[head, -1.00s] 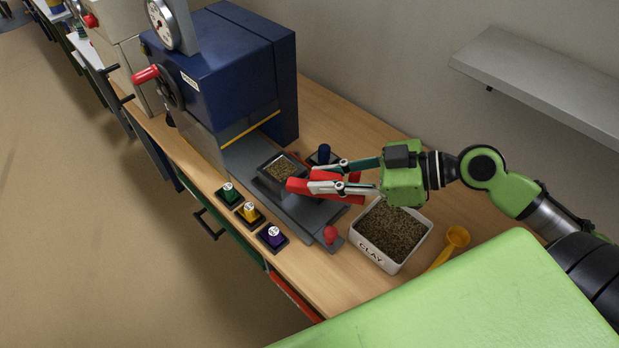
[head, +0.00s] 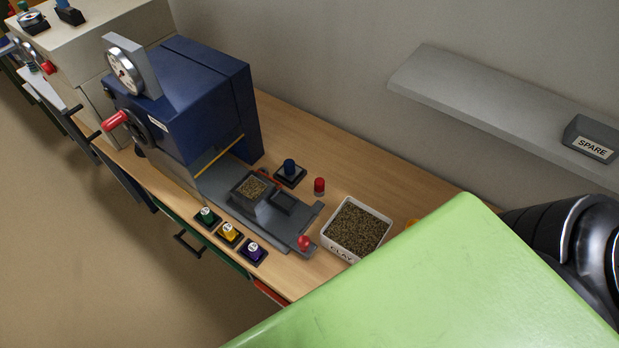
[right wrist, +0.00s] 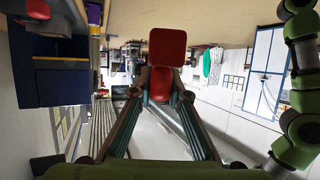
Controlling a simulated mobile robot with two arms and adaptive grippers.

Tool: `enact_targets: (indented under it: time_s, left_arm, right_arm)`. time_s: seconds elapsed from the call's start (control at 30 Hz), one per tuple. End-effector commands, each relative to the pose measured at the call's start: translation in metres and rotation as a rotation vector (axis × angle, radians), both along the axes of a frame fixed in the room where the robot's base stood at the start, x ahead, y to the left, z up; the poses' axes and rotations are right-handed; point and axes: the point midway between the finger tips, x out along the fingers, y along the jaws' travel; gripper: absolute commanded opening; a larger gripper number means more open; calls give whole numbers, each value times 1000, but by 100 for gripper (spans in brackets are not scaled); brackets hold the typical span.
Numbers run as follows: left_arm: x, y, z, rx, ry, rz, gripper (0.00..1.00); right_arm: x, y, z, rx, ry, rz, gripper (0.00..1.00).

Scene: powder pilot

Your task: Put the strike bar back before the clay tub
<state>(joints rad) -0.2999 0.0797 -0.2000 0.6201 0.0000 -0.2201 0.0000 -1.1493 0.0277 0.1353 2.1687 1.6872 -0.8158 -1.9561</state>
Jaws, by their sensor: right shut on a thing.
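The white clay tub (head: 338,248), full of brown granules, stands on the wooden bench in the head view. Its label is partly cut off by a green surface in front. My right gripper (right wrist: 160,95) shows only in the right wrist view and is shut on a red bar, the strike bar (right wrist: 167,48). A flat red end stands out beyond the fingertips, and more red shows between them. The gripper is clear of the bench in that view. My left gripper is in neither view.
A blue press (head: 190,95) stands left of the tub, with a grey slide and a granule-filled die (head: 251,187). A red knob (head: 304,243) and small red-topped piece (head: 319,186) are near the tub. Colored stamps (head: 229,232) line the front edge. A grey shelf (head: 480,100) hangs above.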

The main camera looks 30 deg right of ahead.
Motion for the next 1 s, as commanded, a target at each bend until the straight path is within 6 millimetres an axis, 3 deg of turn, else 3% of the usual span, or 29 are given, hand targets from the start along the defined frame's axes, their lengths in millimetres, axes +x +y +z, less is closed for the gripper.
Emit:
enact_targets:
  time_s: [0.13,0.33,0.4,0.63,0.7,0.8,1.0]
  left_arm:
    - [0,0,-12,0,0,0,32]
    - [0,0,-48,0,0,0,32]
    - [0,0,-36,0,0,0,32]
    - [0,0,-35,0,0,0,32]
    - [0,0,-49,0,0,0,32]
    - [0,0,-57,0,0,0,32]
    - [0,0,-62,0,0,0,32]
  right_arm:
    - [1,-1,-7,-3,-5,-3,0]
    - [18,-9,-19,-3,-8,-1,0]
    - [34,-18,-18,-5,-10,-2,0]
    - [81,-43,-40,-4,-8,-4,0]
    - [90,-47,-62,-2,-5,-3,0]
    - [102,-54,-78,-1,-4,-5,0]
    - [113,-60,-90,-1,-3,-4,0]
